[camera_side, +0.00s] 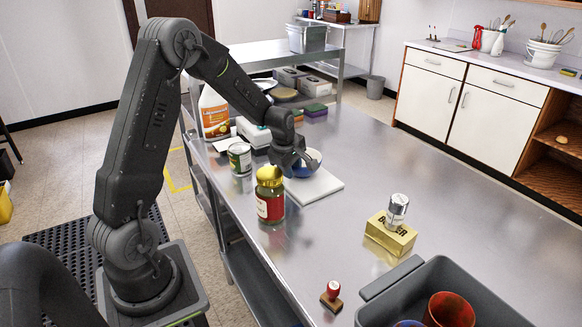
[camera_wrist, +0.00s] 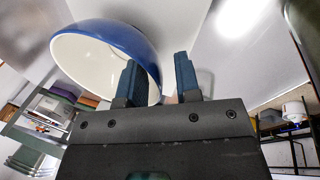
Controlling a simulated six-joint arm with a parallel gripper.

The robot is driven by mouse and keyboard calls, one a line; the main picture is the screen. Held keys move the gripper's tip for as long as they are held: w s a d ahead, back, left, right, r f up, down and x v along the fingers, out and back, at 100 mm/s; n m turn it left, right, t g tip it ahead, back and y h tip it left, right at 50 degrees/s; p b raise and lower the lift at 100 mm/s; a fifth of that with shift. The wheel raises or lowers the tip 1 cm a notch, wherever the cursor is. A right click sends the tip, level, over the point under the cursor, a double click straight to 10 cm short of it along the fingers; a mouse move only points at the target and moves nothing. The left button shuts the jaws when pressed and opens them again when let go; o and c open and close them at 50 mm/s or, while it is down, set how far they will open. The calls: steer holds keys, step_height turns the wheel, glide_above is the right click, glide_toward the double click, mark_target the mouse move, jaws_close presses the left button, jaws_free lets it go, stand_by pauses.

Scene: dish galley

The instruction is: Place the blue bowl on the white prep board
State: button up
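The blue bowl (camera_side: 314,157), blue outside and white inside, is at the far end of the white prep board (camera_side: 322,187) in the side view. It looks upright there, resting on or very close to the board; my gripper hides part of it. In the wrist view the bowl (camera_wrist: 98,42) fills the upper left. My gripper (camera_wrist: 158,78) is at the bowl's rim with its fingers apart. The left finger overlaps the bowl's opening, and the bowl's edge shows in the gap, with space before the right finger. My gripper (camera_side: 296,166) also shows in the side view.
A jar with a yellow lid (camera_side: 270,194) stands close in front of the board. A can (camera_side: 240,158) and a detergent bottle (camera_side: 213,113) stand left. A gold box (camera_side: 390,234) with a silver-topped shaker, a stamp (camera_side: 332,296) and a grey bin (camera_side: 440,276) are nearer. The right side is clear.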

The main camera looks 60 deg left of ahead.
steer(key=shift+o, duration=0.7)
steer(key=shift+r, duration=0.3)
steer(key=v, duration=1.1)
steer(key=s+d+r+m+t, duration=0.1)
steer(key=s+d+r+m, duration=0.25)
steer(key=d+m, duration=0.2)
steer(key=s+d+r+m, duration=0.3)
steer(key=s+d+m, duration=0.1)
steer(key=d, duration=0.2)
steer(key=s+d+m+t+h, duration=0.1)
steer(key=s+d+m, duration=0.8)
steer(key=s+m, duration=0.3)
steer(key=shift+r+t+h, duration=0.3)
steer(key=shift+r, duration=0.05)
